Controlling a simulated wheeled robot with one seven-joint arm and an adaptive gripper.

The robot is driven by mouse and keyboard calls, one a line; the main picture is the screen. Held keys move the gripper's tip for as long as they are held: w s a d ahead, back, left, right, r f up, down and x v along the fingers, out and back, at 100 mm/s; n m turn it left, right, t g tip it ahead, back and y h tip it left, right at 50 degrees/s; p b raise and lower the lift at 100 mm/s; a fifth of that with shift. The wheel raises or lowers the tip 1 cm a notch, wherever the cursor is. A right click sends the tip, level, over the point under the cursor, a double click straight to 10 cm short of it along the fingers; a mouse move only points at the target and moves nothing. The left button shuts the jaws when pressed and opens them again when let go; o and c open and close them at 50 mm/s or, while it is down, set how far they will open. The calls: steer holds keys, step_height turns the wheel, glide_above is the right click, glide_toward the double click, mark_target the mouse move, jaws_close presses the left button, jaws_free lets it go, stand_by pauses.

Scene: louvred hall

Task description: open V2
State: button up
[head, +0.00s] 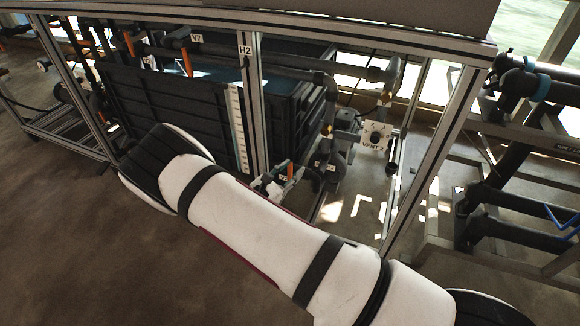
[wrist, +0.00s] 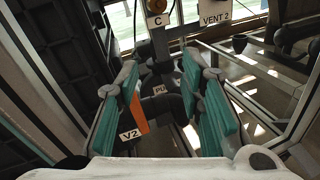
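The V2 valve has an orange handle (wrist: 138,110) with a white V2 label (wrist: 130,135) below it in the wrist view. The handle stands upright between my fingers, close beside the left finger's teal pad; I cannot tell whether they touch. My gripper (wrist: 164,108) is open, with a wide gap to the right finger. In the head view the V2 handle (head: 290,170) shows low behind the frame, right of the H2 post. My gripper (head: 275,182) shows there only in part, beyond my white arm. The valve body is mostly hidden.
The H2 post (head: 251,105) and a slanted frame post (head: 435,160) flank the opening. A dark tank (head: 170,105) stands to the left. The V7 valve handle (head: 187,61) is higher up. The floor (head: 70,240) at front left is clear.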

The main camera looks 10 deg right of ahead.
mark_target(289, 170)
steer(key=a+f+n+t+y, duration=0.35)
steer(key=f+n, duration=0.25)
steer(key=f, duration=0.2)
steer(key=shift+a+b+x, duration=0.25)
steer(key=shift+b+x, duration=0.95)
steer(key=shift+x, duration=3.95)
steer(key=shift+w+r, duration=0.15)
jaws_close()
